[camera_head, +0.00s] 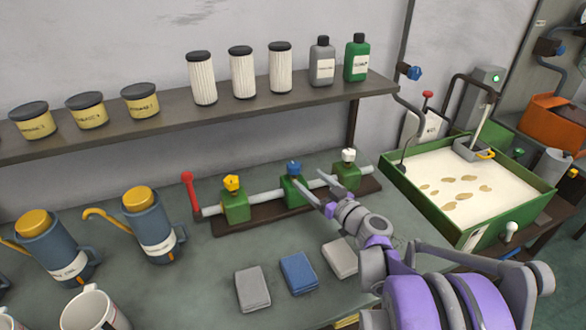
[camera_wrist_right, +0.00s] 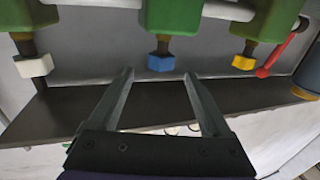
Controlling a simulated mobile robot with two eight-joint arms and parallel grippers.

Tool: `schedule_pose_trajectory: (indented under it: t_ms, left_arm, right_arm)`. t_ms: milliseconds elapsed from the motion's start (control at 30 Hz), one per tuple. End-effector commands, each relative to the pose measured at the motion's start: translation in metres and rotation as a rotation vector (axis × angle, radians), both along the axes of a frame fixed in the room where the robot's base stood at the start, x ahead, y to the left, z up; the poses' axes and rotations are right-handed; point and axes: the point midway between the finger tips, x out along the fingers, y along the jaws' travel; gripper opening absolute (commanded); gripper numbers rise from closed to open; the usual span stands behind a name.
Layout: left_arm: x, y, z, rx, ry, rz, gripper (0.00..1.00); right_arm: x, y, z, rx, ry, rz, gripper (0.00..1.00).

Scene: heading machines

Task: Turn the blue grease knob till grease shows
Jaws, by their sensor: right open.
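The blue knob (camera_head: 294,168) sits on the middle green valve block (camera_head: 292,192) of a grey pipe on the bench. It also shows in the right wrist view (camera_wrist_right: 161,62), just beyond the fingertips and between their lines. My right gripper (camera_head: 311,181) is open and empty, its fingers pointing at the middle block; the wrist view shows the same parted fingers (camera_wrist_right: 157,78). The blue knob appears apart from both fingers. No grease can be made out at the block. My left gripper is not in view.
A yellow knob (camera_head: 232,183) and a white knob (camera_head: 348,155) flank the blue one. A red lever (camera_head: 190,188) stands at the pipe's left end. Folded cloths (camera_head: 298,272) lie in front. Blue oil cans (camera_head: 150,228) stand left; a green tray (camera_head: 398,182) is right.

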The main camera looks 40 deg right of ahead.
Motion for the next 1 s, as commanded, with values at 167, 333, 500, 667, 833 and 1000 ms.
schedule_pose_trajectory:
  t_ms: [167,333,500,667,833,1000]
  left_arm:
    - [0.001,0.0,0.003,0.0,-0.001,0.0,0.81]
    - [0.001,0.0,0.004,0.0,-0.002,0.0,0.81]
    - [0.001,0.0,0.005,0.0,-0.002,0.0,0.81]
    - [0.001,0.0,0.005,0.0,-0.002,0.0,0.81]
    - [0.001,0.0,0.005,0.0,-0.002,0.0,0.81]
    - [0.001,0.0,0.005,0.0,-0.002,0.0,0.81]
  right_arm:
    - [0.037,0.0,0.001,0.001,0.0,0.004,0.82]
    - [0.06,-0.001,0.0,0.0,0.001,0.003,0.82]
    - [0.069,-0.002,0.0,0.0,0.001,0.002,0.82]
    - [0.071,-0.002,0.0,0.0,0.001,0.002,0.82]
    - [0.07,-0.002,0.0,0.0,0.001,0.001,0.72]
    - [0.07,-0.002,0.0,0.0,0.001,0.002,0.41]
